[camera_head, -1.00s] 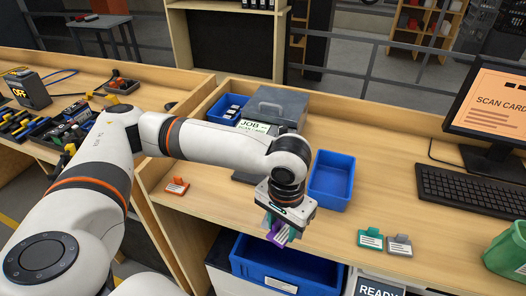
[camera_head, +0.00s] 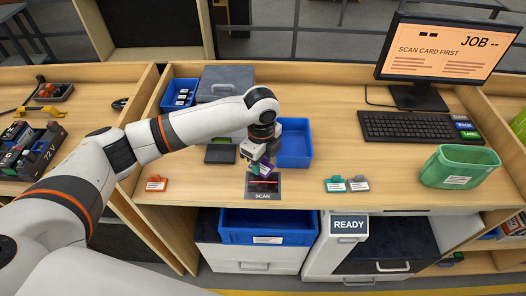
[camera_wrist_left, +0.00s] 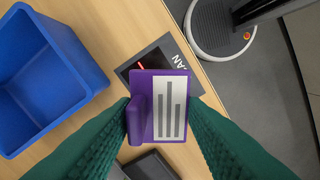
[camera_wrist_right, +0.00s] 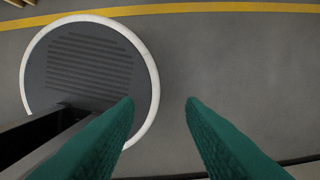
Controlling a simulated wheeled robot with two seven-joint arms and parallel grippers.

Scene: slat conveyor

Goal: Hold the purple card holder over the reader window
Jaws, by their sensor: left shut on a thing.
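My left gripper (camera_head: 260,163) is shut on the purple card holder (camera_wrist_left: 158,100), which carries a white label with grey stripes. In the head view the purple card holder (camera_head: 263,170) is near the dark scan pad, the reader window (camera_head: 264,188), marked SCAN with a red line. The holder appears above the upper part of the pad; the gap is hard to judge. In the left wrist view the holder covers part of the reader window (camera_wrist_left: 150,62). My right gripper (camera_wrist_right: 160,103) is open and empty, above the floor.
A blue bin (camera_head: 296,145) stands just right of the left gripper. An orange card holder (camera_head: 156,183) lies to the left. A teal one (camera_head: 335,184) and a grey one (camera_head: 358,183) lie to the right. A green bin (camera_head: 458,167), keyboard (camera_head: 408,126) and monitor (camera_head: 446,50) stand farther right.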

